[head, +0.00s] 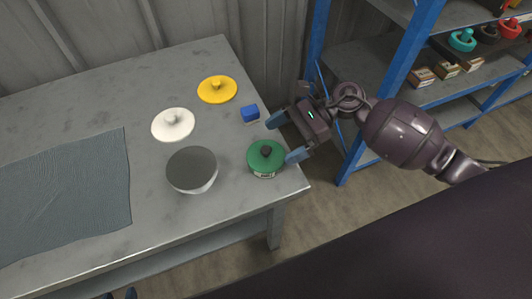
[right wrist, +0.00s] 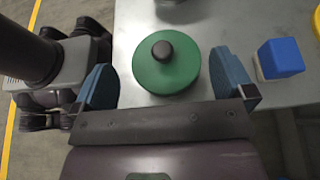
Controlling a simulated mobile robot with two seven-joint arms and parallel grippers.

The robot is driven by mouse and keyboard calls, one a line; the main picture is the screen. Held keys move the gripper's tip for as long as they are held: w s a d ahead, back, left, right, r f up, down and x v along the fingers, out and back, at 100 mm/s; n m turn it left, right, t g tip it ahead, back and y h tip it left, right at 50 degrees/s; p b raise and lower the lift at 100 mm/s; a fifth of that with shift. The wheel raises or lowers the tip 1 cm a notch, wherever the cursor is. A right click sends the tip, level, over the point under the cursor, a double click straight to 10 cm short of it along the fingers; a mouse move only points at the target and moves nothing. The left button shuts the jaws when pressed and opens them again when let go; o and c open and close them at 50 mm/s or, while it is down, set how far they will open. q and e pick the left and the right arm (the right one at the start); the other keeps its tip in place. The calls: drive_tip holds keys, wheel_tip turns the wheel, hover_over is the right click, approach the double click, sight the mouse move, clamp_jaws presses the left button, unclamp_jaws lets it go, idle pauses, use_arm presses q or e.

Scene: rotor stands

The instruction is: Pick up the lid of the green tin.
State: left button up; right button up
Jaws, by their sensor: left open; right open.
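The green tin (head: 265,174) stands near the right front corner of the grey table. Its green lid (head: 257,158), with a dark round knob, sits on top. My right gripper (head: 286,137) is open just right of the tin, with one blue fingertip close to the lid's right edge. In the right wrist view the lid (right wrist: 165,80) lies between the two open fingers (right wrist: 166,76), with a gap on each side. I cannot tell whether the fingers are at lid height. Fingertips of my left gripper (head: 120,295) show at the bottom edge, apart and away from the tin.
A white round container with a grey top (head: 192,170) stands left of the green tin. A blue cube (head: 250,114), a white lid (head: 165,128) and a yellow lid (head: 212,94) lie behind. A grey mat (head: 65,190) covers the left. A blue-framed shelf (head: 375,90) stands right.

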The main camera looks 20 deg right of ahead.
sight(266, 149)
drive_tip(key=x, duration=0.3)
drive_tip(key=shift+a+f, duration=0.15)
drive_tip(key=shift+f, duration=0.15)
drive_tip(key=shift+a+f, duration=0.3)
drive_tip(key=shift+a, duration=0.35)
use_arm(q)
drive_tip(key=shift+s+a+f, duration=0.2)
drive_tip(key=shift+s+a, duration=0.05)
drive_tip(key=shift+s, duration=0.15)
